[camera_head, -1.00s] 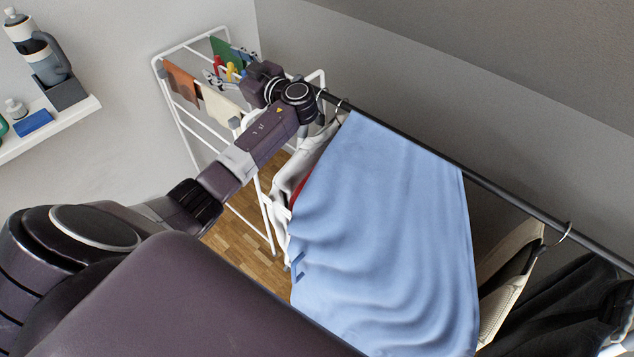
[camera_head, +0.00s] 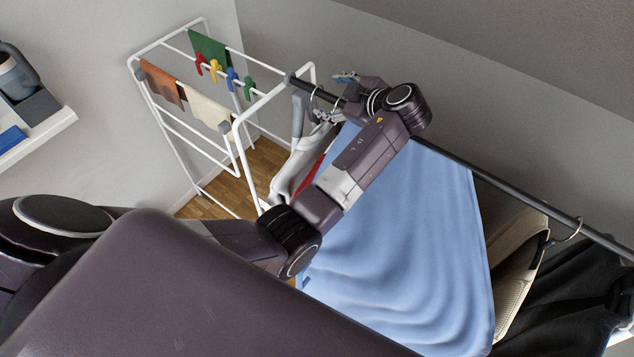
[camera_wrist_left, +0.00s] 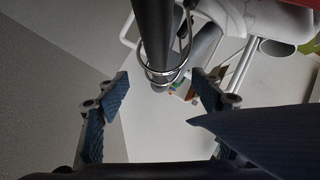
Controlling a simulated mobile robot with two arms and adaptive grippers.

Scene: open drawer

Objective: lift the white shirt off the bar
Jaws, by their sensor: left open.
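The white shirt (camera_head: 292,170) hangs near the far end of the dark bar (camera_head: 500,192), edge-on and partly hidden behind my left arm and the blue cloth. Its upper part also shows at the top of the left wrist view (camera_wrist_left: 262,18). My left gripper (camera_head: 333,97) is open at the bar, close to the metal hanger hooks there. In the left wrist view the parted fingers (camera_wrist_left: 160,88) lie on either side of the bar, with the ring-like hooks (camera_wrist_left: 183,62) just beyond the fingertips. Nothing is held. My right gripper is out of view.
A blue cloth (camera_head: 410,240) hangs right beside the white shirt, under my left arm. Something red (camera_head: 314,176) hangs between them. Beige (camera_head: 515,262) and black garments (camera_head: 570,305) hang further right. A white drying rack (camera_head: 180,125) stands beyond the bar's far end.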

